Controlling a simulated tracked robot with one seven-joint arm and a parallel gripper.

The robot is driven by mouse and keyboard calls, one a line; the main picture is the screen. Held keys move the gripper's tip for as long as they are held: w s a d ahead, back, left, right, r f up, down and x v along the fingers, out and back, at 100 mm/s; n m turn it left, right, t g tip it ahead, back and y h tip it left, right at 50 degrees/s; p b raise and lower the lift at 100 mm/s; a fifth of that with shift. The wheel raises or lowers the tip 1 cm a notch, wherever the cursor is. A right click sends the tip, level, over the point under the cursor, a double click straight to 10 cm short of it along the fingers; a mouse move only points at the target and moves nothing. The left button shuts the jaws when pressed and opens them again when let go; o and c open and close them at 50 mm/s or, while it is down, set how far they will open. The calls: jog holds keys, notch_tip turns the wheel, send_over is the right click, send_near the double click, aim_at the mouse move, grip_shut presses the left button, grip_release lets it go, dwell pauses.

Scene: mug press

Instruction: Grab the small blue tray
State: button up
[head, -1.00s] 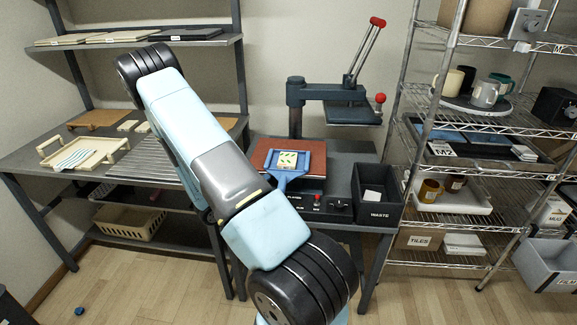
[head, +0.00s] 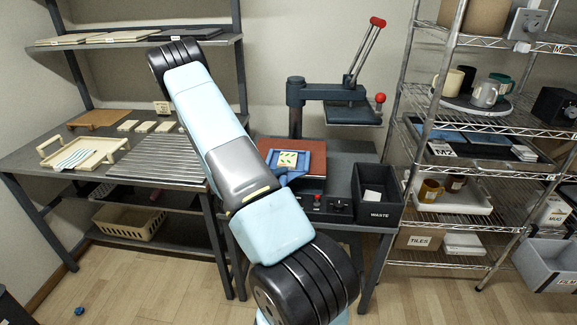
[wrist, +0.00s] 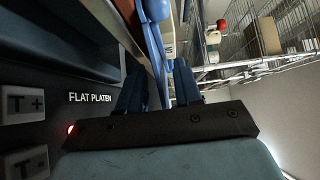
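The small blue tray (head: 305,160) lies on the red-brown platen of the press in the head view. It holds a light sheet with a green and yellow pattern. Its handle points toward me and is partly hidden behind my arm. In the wrist view, a blue bar (wrist: 156,35), apparently the tray's handle, shows ahead, in line with the gap between my fingers. My gripper (wrist: 158,80) has its two dark blue fingers apart with nothing visibly clamped. In the head view my arm hides the gripper. I cannot tell whether the fingers touch the handle.
The press (head: 340,103) has its upper plate swung up behind the tray. A black waste bin (head: 378,212) stands right of the press controls. A wire rack (head: 470,110) stands at right. A bench (head: 35,150) with a cream tray (head: 104,150) is at left.

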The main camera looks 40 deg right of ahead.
jog(key=shift+c, duration=0.5)
grip_shut()
jog(key=shift+s+f, duration=0.1)
